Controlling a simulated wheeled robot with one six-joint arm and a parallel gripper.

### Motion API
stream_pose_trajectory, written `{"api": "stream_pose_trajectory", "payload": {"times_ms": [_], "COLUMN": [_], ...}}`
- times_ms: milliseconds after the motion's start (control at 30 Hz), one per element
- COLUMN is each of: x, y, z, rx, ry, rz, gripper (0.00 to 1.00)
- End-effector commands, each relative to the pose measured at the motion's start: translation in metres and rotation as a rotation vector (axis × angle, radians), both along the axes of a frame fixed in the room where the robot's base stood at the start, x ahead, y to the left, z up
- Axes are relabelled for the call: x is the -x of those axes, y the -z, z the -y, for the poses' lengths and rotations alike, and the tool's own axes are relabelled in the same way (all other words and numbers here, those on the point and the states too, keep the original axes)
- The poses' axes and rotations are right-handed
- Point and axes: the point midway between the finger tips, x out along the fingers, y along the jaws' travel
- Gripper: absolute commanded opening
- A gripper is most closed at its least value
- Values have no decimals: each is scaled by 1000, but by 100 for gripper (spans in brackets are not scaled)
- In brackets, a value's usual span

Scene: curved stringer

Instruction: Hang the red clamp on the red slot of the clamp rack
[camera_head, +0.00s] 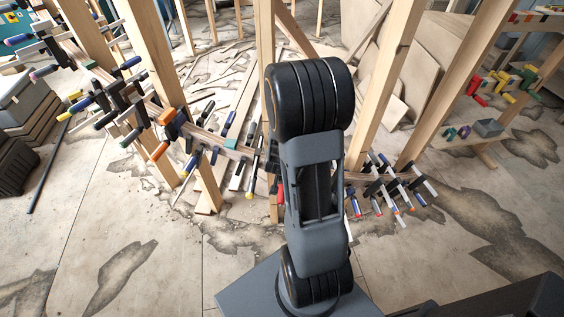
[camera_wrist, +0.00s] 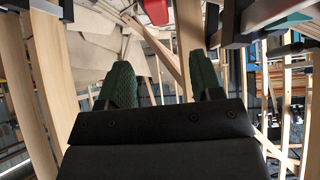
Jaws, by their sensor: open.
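My gripper (camera_wrist: 163,80) shows in the wrist view with its two green-padded fingers apart and nothing visible between them. A red piece (camera_wrist: 155,11) is at the top edge of that view, beyond the fingers and cut off by the frame; it may be part of the red clamp. In the head view my arm hides the gripper, and a small red part (camera_head: 280,194) shows just left of the arm. Red clamps (camera_head: 474,86) also hang among yellow and green ones at the right, perhaps on the clamp rack.
A curved wooden stringer with many clamps (camera_head: 130,105) runs from upper left behind my arm to more clamps (camera_head: 390,185) at right. Upright wooden posts (camera_head: 388,80) stand close around the arm. Grey crates (camera_head: 28,110) stand at left. The front-left floor is open.

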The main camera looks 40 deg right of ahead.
Motion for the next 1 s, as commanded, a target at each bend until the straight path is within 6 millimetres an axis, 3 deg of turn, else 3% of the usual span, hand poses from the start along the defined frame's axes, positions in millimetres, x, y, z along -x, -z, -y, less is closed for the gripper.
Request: {"api": "stream_pose_trajectory", "payload": {"times_ms": [100, 300, 667, 1000], "x": [-11, -30, -44, -67], "y": [20, 41, 57, 84], "z": [11, 25, 36, 55], "rx": [4, 4, 4, 3], "ry": [6, 4, 2, 1], "rz": [-2, -1, 1, 0], "gripper": [60, 60, 60, 60]}}
